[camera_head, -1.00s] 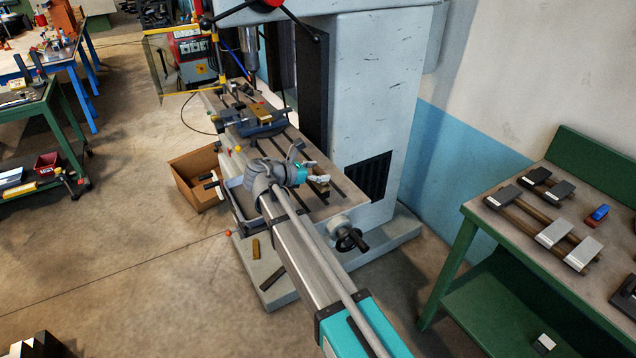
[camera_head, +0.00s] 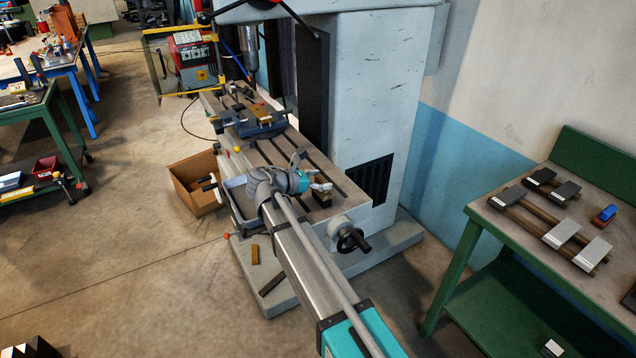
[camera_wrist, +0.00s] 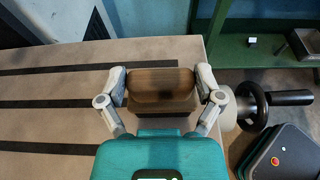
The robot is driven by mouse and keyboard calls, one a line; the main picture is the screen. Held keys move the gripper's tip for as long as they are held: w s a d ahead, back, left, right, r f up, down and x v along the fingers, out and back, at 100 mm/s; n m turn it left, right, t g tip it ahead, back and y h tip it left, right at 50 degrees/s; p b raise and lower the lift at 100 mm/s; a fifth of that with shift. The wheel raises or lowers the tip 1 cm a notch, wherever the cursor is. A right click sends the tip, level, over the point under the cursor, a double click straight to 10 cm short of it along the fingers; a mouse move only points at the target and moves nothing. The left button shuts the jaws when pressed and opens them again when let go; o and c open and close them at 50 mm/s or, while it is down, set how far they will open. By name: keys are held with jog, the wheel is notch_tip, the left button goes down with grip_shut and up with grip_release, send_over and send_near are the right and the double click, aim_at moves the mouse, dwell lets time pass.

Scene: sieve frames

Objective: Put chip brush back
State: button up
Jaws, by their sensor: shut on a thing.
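The chip brush (camera_wrist: 160,85) shows in the wrist view as a brown wooden block with a lighter brown part below it. My gripper (camera_wrist: 160,82) is shut on it, with one finger at each end. In the head view my gripper (camera_head: 319,187) is over the near part of the slotted machine table (camera_head: 275,155). The brush (camera_head: 322,198) shows there as a small dark shape by the fingers. I cannot tell whether the brush touches the table.
A vise (camera_head: 262,125) sits farther back on the machine table. A crank handwheel (camera_head: 352,240) juts from its near end, close to the gripper. A cardboard box (camera_head: 200,187) stands on the floor at left. A green workbench (camera_head: 520,240) is at right.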

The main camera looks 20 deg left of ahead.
jog(key=shift+f, duration=0.1)
jog(key=o, duration=0.9)
jog(key=shift+o, duration=0.2)
jog(key=shift+r, duration=0.2)
jog(key=p+v, duration=0.3)
jog(key=v, duration=0.9)
jog(key=shift+p, duration=0.3)
